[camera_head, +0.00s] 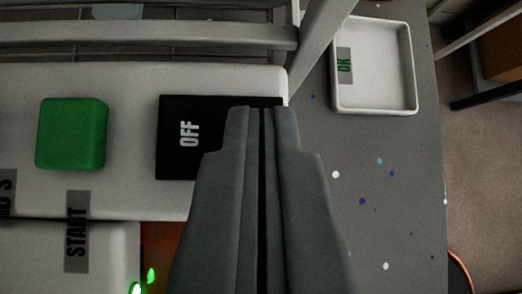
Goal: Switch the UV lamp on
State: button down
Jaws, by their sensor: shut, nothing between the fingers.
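A black panel reading "OFF" (172,140) is set on a white housing (125,88). A green square button (72,134) stands on the same housing, left of the panel. My gripper (261,112) is shut and empty. Its fingers cover the right part of the panel in the picture. I cannot tell whether the fingertips touch it. No part in view is marked as the UV lamp.
A "START" label (77,232) lies at lower left, with green lights (137,288) near the bottom edge. Grey bars (150,36) cross the top. A white tray labelled "OK" (378,108) sits on the speckled grey table (400,190), otherwise mostly clear there.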

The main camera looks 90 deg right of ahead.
jog(key=shift+w+a+r, duration=0.25)
jog(key=shift+w+a, duration=0.15)
jog(key=shift+w, duration=0.15)
jog(key=shift+r, duration=0.1)
jog(key=shift+d+r, duration=0.1)
jog(key=shift+r, duration=0.2)
jog(key=r, duration=0.4)
jog(key=shift+s, duration=0.35)
jog(key=s+v, duration=0.1)
jog(key=v, duration=0.8)
jog(key=shift+s+d, duration=0.25)
jog(key=shift+f, duration=0.1)
